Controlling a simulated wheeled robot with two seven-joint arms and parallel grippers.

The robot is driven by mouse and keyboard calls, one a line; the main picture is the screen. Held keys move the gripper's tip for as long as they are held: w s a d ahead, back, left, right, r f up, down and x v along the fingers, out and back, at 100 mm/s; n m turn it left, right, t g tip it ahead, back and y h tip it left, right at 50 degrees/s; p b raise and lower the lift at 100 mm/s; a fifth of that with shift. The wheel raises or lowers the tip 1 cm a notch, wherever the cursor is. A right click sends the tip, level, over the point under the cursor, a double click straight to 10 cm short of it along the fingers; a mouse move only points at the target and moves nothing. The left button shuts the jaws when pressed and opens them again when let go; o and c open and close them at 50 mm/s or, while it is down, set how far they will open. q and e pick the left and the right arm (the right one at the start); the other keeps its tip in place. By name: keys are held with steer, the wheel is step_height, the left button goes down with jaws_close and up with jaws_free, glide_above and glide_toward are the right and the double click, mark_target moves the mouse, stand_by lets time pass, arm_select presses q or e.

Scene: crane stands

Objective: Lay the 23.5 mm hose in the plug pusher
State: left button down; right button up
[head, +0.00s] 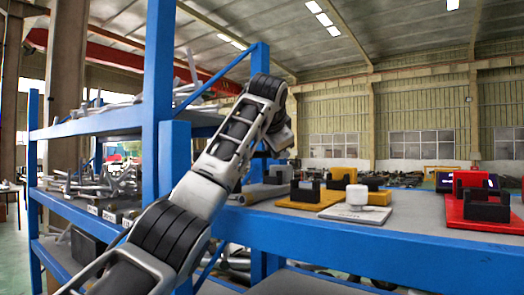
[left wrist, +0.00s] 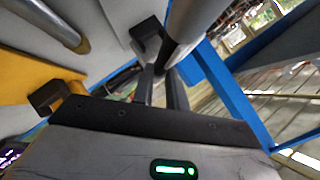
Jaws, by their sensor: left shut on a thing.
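My left gripper (left wrist: 162,88) is shut on a grey hose (left wrist: 190,22) in the left wrist view. The hose runs up past the fingers to the top edge, and its far end is out of the picture. In the head view my left arm reaches up over the blue rack, and the fingers and held hose are not clear there. Yellow holders with black blocks (head: 312,192) stand on the right-hand shelf. A red holder with a black block (head: 486,205) stands farther right. I cannot tell which holder is the plug pusher. My right gripper is out of view.
A grey cylinder (head: 259,193) lies on the shelf beside my wrist. Blue rack posts (head: 158,90) rise close to my arm. The shelf front (head: 400,225) between the yellow and red holders is clear.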

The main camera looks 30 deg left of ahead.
mark_target(263, 154)
arm_select(q)
steer(key=a, duration=0.1)
steer(key=a+y, duration=0.1)
steer(key=shift+a+f+n+g, duration=0.2)
steer(key=shift+a+n+g, duration=0.1)
steer(key=shift+n, duration=0.1)
steer(key=shift+s+d+r, duration=0.1)
steer(key=shift+s, duration=0.05)
steer(key=shift+f+b, duration=0.5)
steer(key=shift+f, duration=0.1)
steer(key=shift+f+b, duration=0.6)
steer(key=shift+f, duration=0.2)
steer(key=shift+f+b, duration=0.55)
steer(key=shift+f, duration=0.1)
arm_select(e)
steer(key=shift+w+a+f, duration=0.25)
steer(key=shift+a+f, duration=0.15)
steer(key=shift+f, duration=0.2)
arm_select(q)
steer(key=c, duration=1.3)
jaws_free()
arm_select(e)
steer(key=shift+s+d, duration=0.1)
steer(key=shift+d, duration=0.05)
